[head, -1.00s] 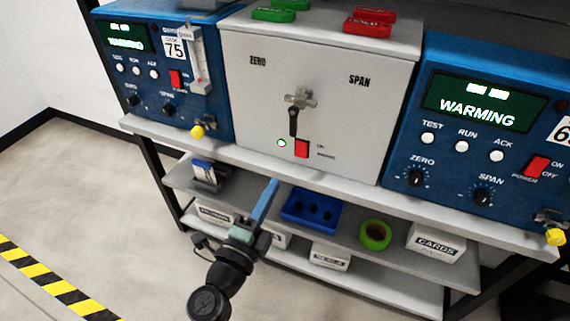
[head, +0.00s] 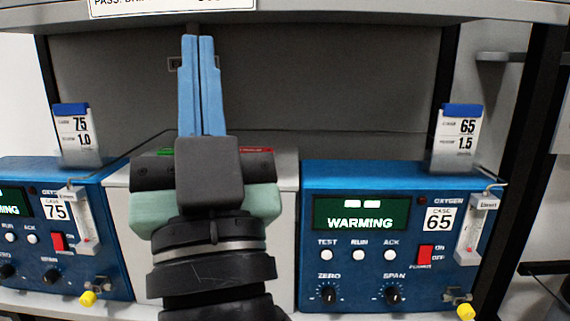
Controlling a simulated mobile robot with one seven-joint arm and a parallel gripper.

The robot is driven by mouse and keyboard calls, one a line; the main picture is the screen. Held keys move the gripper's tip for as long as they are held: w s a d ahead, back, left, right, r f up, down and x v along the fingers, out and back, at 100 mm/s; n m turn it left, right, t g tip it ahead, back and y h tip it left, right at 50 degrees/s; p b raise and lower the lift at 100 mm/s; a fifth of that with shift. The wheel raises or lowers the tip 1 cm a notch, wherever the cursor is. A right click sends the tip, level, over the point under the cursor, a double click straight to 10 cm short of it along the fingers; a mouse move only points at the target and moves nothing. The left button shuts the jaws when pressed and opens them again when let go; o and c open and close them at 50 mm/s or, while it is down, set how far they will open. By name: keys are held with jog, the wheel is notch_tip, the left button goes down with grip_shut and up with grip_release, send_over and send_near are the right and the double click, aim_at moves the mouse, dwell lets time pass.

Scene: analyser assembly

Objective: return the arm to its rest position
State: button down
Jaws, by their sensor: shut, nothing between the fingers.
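My gripper (head: 202,88) is raised in front of the bench in the head view, left of centre. Its two blue fingers point up and lie side by side, shut with nothing between them. My gripper and wrist hide most of the grey box (head: 286,215) between the two blue analysers. The fingers stand in front of the grey back panel, and I see no contact with anything.
A blue analyser marked 65 (head: 393,180) reads WARMING at right. Another marked 75 (head: 110,215) stands at left. Card holders stand behind them at left (head: 77,148) and right (head: 455,150). A shelf edge (head: 330,12) crosses above. Black posts flank the bench.

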jog(key=s+d+r+m+t+h+p, duration=0.1)
jog(key=s+d+r+m+h+p, duration=0.1)
jog(key=s+d+r+h, duration=0.4)
notch_tip(320, 180, up, 17)
jog(key=w+h+p, duration=0.1)
jog(key=w+p, duration=0.1)
jog(key=p, duration=1.5)
jog(key=shift+d+f, duration=0.2)
jog(key=shift+d, duration=0.05)
jog(key=shift+f, duration=0.1)
